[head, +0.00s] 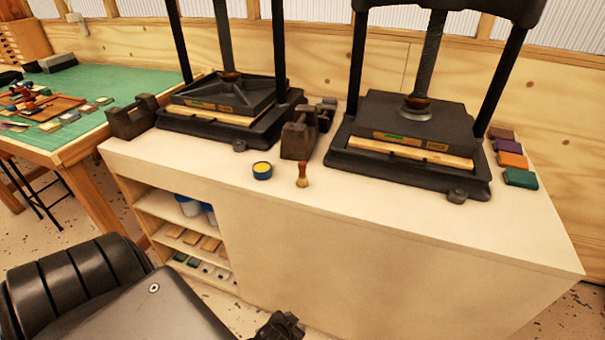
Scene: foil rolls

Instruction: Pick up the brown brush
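The brown brush (302,175) stands upright on the pale worktop, near its front edge, with a brown handle on top and paler bristles below. Nothing touches it. What looks like my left gripper (280,326) shows as a small dark shape at the bottom edge, well below and in front of the brush, apart from it. The gripper is partly cut off, and its fingers are too dark to tell open from shut. My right gripper is not in view.
A blue tin with a yellow top (262,170) stands just left of the brush. A dark metal block (299,138) is behind it. Two black presses (225,105) (410,140) flank the spot. Small coloured blocks (512,160) lie far right. The worktop's front strip is mostly clear.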

